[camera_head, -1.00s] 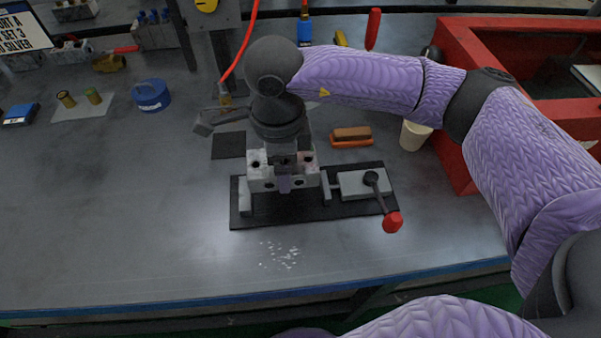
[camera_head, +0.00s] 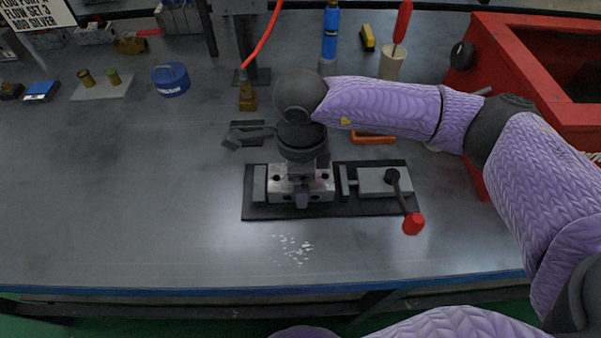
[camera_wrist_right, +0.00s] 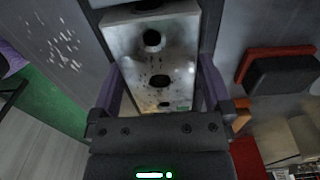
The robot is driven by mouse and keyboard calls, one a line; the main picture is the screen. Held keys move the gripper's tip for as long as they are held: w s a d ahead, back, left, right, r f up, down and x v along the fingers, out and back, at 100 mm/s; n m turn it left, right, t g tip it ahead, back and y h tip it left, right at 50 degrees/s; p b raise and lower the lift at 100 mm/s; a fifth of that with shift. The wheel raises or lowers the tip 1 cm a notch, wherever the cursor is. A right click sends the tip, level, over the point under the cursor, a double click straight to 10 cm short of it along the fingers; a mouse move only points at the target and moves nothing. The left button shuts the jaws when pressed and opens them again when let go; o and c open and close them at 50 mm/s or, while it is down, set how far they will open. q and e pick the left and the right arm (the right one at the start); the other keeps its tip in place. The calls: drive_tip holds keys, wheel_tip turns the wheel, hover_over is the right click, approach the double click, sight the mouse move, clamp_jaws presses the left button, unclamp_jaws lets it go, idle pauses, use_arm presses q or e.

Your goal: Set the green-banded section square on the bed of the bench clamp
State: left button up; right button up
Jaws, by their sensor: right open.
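The section is a grey metal block with dark holes (camera_head: 318,190), lying on the dark bed of the bench clamp (camera_head: 285,211), between the end stop (camera_head: 259,184) and the clamp's sliding jaw (camera_head: 349,182). It looks level and roughly in line with the bed. No green band is clear in the head view; a tiny green mark shows on the block in the right wrist view (camera_wrist_right: 153,62). My right gripper (camera_head: 303,196) is over the block, its purple fingers open on either side of it. Contact underneath is hidden. My left gripper is out of view.
The clamp's red-knobbed lever (camera_head: 413,223) sticks out front right. An orange-brown brush (camera_head: 373,138) lies behind the clamp, partly hidden by my arm. A red bin (camera_head: 482,50) stands at right.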

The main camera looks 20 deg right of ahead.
wheel_tip(320, 180, up, 12)
drive_tip(key=p, duration=0.3)
idle(0.3)
